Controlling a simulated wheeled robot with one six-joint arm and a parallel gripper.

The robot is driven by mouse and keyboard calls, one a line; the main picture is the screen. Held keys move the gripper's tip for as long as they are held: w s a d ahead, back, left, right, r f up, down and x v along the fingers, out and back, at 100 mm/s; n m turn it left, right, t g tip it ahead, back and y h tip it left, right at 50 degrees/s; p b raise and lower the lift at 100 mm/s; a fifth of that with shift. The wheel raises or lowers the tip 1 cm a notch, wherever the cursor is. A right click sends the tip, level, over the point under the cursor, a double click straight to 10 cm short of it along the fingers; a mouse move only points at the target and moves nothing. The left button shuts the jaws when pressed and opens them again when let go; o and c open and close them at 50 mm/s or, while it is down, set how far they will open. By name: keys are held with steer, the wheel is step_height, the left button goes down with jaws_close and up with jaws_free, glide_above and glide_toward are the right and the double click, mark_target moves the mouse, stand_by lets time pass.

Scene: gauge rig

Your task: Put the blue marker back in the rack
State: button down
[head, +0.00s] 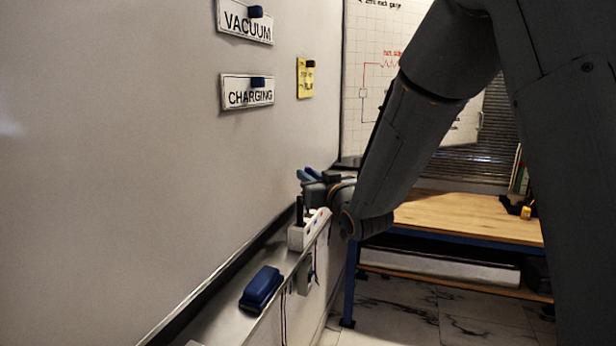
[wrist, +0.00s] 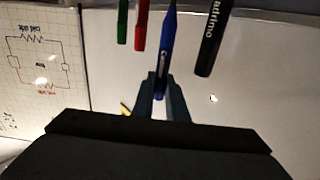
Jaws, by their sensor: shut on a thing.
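The blue marker (wrist: 167,45) is between the fingertips of my gripper (wrist: 161,88) in the wrist view, its tip end pointing up the picture. My gripper is shut on it. In the head view my gripper (head: 310,176) is above the far end of the white rack (head: 301,236), close to the whiteboard; the blue marker cannot be clearly told there. The rack sits on the board's tray. A black marker (head: 299,210) stands upright in the rack and shows in the wrist view (wrist: 210,42). A green marker (wrist: 122,22) and a red marker (wrist: 140,24) show beside the blue one.
A dark blue eraser (head: 262,288) lies on the tray (head: 215,318), nearer than the rack. The whiteboard (head: 130,150) borders the left side and carries magnetic labels. A wooden bench (head: 470,215) stands behind at the right.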

steer(key=shift+f+b, duration=1.3)
steer(key=shift+f, duration=0.35)
steer(key=c, duration=1.1)
jaws_free()
steer(key=shift+r+p, duration=2.75)
steer(key=shift+r, duration=2.3)
steer(key=shift+f, duration=0.1)
